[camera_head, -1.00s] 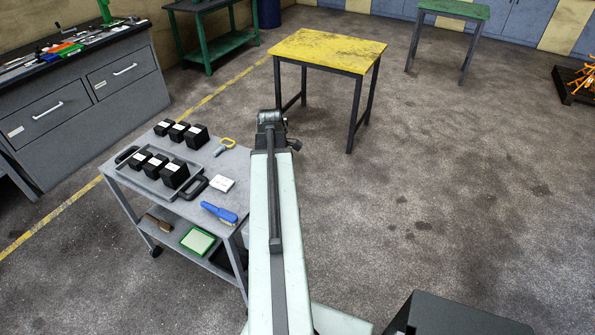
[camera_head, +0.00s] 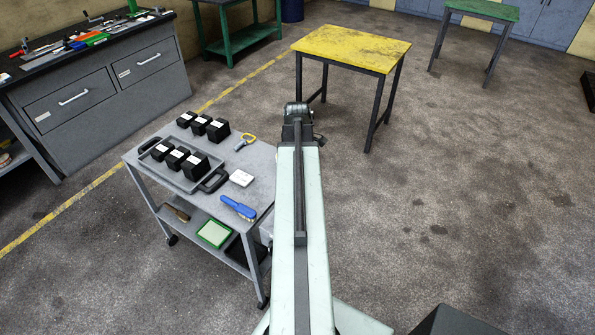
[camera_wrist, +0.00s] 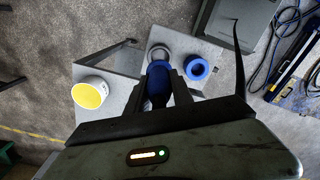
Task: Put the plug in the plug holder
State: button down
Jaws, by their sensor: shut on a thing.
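In the wrist view my gripper (camera_wrist: 158,97) is shut on a blue cylindrical thing, which looks like the plug (camera_wrist: 158,80). Just beyond its far end is a round grey part (camera_wrist: 159,52) on a light grey surface; I cannot tell if they touch. I cannot tell which of these is the plug holder. In the head view my arm reaches forward, but its gripper and the plug are hidden.
A yellow and white round thing (camera_wrist: 90,93) sits left of my gripper, and a black cable-like strip (camera_wrist: 238,60) curves at right. In the head view a grey trolley (camera_head: 262,172) stands left of my arm and a yellow table (camera_head: 352,47) stands ahead.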

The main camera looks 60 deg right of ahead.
jog(key=shift+f+b, duration=2.65)
jog(key=shift+f, duration=0.15)
jog(key=shift+f+b, duration=2.2)
jog(key=c, duration=1)
grip_release()
jog(key=shift+r, duration=0.1)
jog(key=shift+c, duration=0.2)
notch_tip(320, 180, up, 8)
jog(key=p, duration=0.8)
